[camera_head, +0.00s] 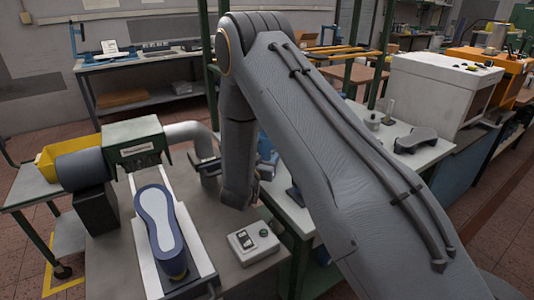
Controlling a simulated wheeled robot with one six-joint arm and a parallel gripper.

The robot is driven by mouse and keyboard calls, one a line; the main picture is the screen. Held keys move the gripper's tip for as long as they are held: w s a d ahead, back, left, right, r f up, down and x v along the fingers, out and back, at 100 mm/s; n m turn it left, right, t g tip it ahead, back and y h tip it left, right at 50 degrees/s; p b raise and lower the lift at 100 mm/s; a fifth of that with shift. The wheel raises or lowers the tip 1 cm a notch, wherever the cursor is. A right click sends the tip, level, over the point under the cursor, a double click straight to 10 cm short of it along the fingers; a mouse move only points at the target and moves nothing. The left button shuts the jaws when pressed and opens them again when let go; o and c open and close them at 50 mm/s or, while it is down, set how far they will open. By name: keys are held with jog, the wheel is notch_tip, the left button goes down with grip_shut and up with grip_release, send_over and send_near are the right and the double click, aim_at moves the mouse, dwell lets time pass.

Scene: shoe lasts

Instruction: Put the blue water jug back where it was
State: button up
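A blue object (266,148), which looks like the water jug, shows only in part just right of my arm's hanging end link. My arm hides the rest of it, so I cannot tell what it rests on or whether my gripper touches it. My gripper (238,188) is at the lower end of the arm, above or beside the grey machine table, mostly hidden by my own links. I cannot see its fingertips clearly or tell whether they are open or shut.
A shoe-last machine with a blue-edged sole form (158,225) stands left of my arm. A control box (252,243) sits on the grey table (228,272). A white bench (422,157) carries a dark device (415,140).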

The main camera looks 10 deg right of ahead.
jog(key=shift+f, duration=0.65)
jog(key=shift+f, duration=0.2)
jog(key=o, duration=1.2)
